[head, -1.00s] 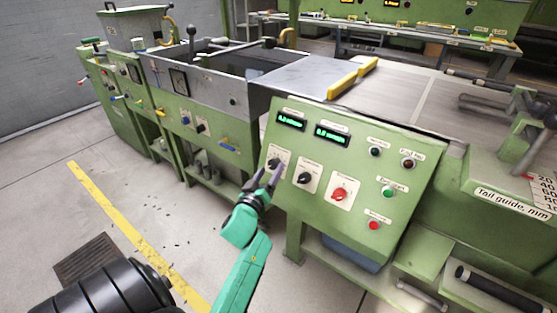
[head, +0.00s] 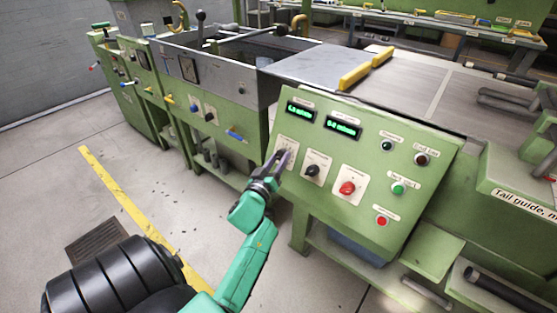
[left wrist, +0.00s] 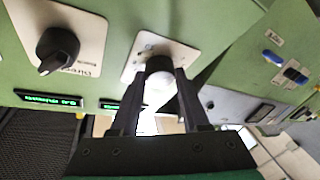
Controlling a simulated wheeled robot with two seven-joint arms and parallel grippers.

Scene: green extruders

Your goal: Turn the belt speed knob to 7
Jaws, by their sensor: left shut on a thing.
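The belt speed knob, whose own label I cannot read, is the leftmost of three knobs on the sloped green panel (head: 375,165). In the left wrist view its dark body (left wrist: 159,64) sits on a white dial plate (left wrist: 178,50). My left gripper (head: 286,158) is shut on this knob; in the left wrist view its two dark fingers (left wrist: 160,80) stand on either side of it. The fingers hide much of the dial, so I cannot read the knob's setting. My right gripper is not in view.
Beside the held knob is the black direction knob (head: 312,170), large in the left wrist view (left wrist: 58,48). A red knob (head: 347,188) and several push buttons sit further right. Two green-lit displays (head: 343,127) are above. The conveyor belt (head: 440,90) lies behind the panel.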

